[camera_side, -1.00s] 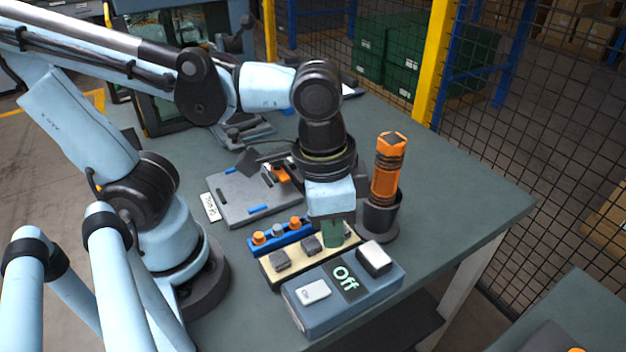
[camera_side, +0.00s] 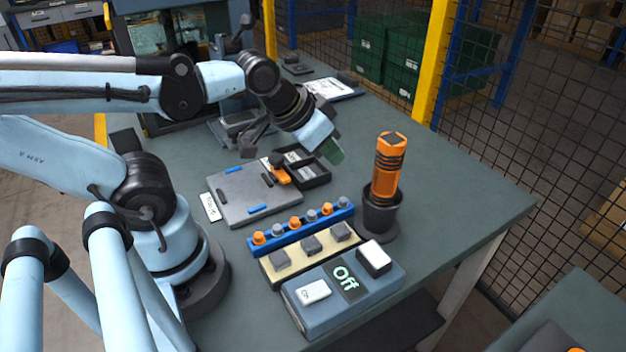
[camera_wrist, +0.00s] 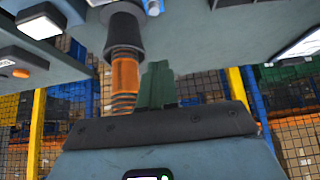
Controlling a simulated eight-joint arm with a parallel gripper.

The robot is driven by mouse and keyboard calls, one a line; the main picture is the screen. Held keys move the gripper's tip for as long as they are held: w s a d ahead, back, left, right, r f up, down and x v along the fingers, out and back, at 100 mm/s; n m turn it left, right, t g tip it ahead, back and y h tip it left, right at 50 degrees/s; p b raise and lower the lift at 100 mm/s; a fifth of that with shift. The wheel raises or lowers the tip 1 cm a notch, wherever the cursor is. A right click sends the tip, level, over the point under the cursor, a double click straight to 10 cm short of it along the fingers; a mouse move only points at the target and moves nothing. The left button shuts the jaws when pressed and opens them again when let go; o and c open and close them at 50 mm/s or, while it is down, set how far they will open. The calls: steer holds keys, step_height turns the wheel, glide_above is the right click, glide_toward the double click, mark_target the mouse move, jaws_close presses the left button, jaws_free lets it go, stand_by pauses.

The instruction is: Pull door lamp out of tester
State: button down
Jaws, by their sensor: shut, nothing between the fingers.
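The tester (camera_side: 340,300) is a blue-grey box at the near edge of the table, with a dark display reading "Off". A white block, apparently the door lamp (camera_side: 374,257), sits upright at its right end. A white block, probably the same lamp, also shows at the upper left of the wrist view (camera_wrist: 42,20). My gripper (camera_side: 336,154) is raised beyond the tester and tilted down to the right, apart from the lamp. Its green fingers (camera_wrist: 158,86) are shut together and empty in the wrist view.
Beside the tester are a cream strip (camera_side: 270,270) with grey blocks and a blue rack (camera_side: 289,235) with orange and grey pegs. A grey board (camera_side: 238,197) and black tray (camera_side: 313,178) lie farther back.

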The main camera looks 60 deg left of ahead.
mark_target(375, 253)
steer(key=c, duration=1.5)
jaws_free()
steer(key=shift+d, duration=0.25)
steer(key=o, duration=1)
steer(key=d+g, duration=0.1)
steer(key=d, duration=0.1)
steer(key=d+r+g, duration=0.1)
steer(key=d, duration=0.2)
steer(key=d+r+g+h, duration=0.1)
steer(key=d+g, duration=0.1)
steer(key=d, duration=0.1)
steer(key=shift+w+d, duration=0.15)
steer(key=shift+o, duration=1.3)
steer(key=s+d+g+y, duration=0.1)
steer(key=d+g, duration=0.2)
steer(key=d, duration=0.3)
steer(key=shift+s+d+r, duration=0.2)
steer(key=shift+s+r, duration=0.05)
steer(key=shift+r, duration=0.2)
steer(key=shift+f, duration=6.05)
steer(key=c, duration=1.6)
steer(key=shift+r, duration=0.1)
steer(key=shift+r, duration=0.6)
jaws_close()
steer(key=shift+r, duration=2.85)
